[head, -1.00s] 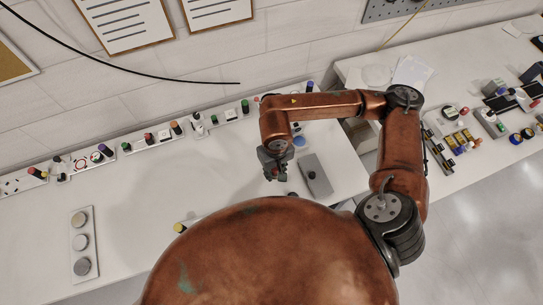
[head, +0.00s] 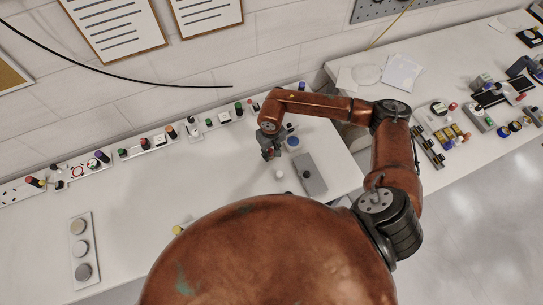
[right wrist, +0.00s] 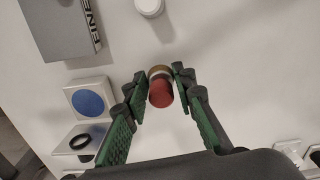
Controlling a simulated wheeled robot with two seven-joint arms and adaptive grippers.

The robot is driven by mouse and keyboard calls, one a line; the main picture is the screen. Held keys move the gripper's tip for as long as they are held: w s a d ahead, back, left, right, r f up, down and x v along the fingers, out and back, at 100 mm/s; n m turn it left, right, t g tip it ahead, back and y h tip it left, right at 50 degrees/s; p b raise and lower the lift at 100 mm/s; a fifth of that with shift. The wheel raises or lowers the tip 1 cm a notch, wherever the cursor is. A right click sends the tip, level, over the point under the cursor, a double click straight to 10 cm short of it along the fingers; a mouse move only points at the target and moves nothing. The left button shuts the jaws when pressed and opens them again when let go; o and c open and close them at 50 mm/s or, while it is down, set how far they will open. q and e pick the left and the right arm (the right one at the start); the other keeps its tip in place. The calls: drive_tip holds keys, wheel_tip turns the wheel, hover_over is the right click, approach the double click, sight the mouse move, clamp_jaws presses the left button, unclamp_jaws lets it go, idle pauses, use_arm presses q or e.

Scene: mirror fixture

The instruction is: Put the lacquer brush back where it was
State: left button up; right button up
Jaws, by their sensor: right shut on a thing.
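My right gripper (head: 270,153) is above the white table, left of a grey box. In the right wrist view my right gripper (right wrist: 160,76) is shut on a short red cylinder with a brass-coloured band, seen nearly end-on. I take it to be the lacquer brush (right wrist: 161,93); its bristles cannot be made out. A blue disc on a white square base (right wrist: 88,102) and a black ring on a white base (right wrist: 80,143) are left of the fingers. The blue disc also shows in the head view (head: 292,142). My left gripper is not in view.
The grey box (head: 310,175), lettered on one side, lies near the table's right end. A small white round pot (head: 279,174) stands beside it. White strips with small coloured cylinders (head: 159,140) line the wall. A three-knob panel (head: 83,247) lies left.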

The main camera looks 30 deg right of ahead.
sight(271, 157)
wheel_tip(271, 157, down, 3)
drive_tip(key=shift+w+f+p, duration=0.1)
drive_tip(key=shift+p, duration=0.35)
drive_tip(key=shift+d+f, duration=0.1)
drive_tip(key=shift+f, duration=0.1)
drive_tip(key=o, duration=0.5)
drive_tip(key=shift+f+b, duration=0.1)
drive_tip(key=shift+b, duration=0.2)
drive_tip(key=o, duration=0.5)
